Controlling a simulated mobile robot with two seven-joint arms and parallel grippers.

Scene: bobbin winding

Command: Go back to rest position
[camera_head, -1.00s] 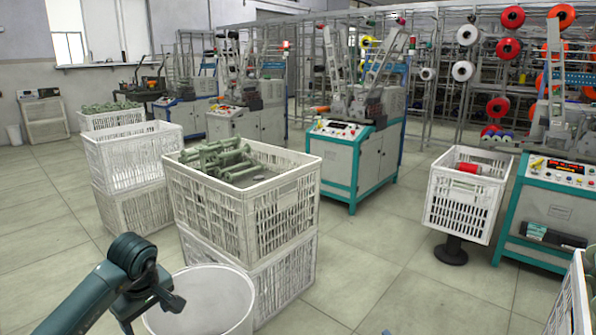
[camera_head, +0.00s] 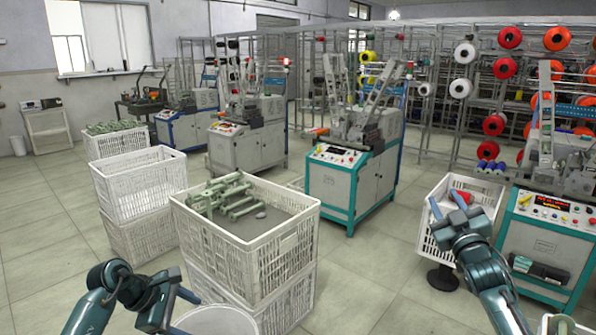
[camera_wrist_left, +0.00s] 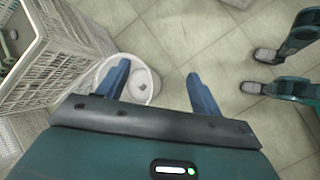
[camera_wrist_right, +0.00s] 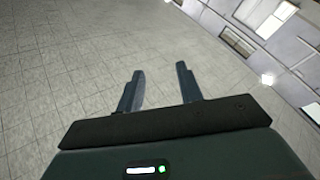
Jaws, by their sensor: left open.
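My left gripper (camera_head: 183,285) is at the lower left of the head view, above the white round bin (camera_head: 215,322). In the left wrist view my left gripper (camera_wrist_left: 158,72) has its fingers apart and nothing between them, with the white bin (camera_wrist_left: 148,88) below. My right gripper (camera_head: 448,204) is at the right of the head view, in front of the small white crate (camera_head: 432,238) in the picture.
A stacked white crate (camera_head: 240,262) with green bobbins (camera_head: 232,195) stands beside my left gripper. Another crate stack (camera_head: 135,192) is behind it. A winding machine (camera_head: 345,185) stands at the centre, another (camera_head: 545,240) at right. Tiled floor (camera_head: 375,275) lies open between.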

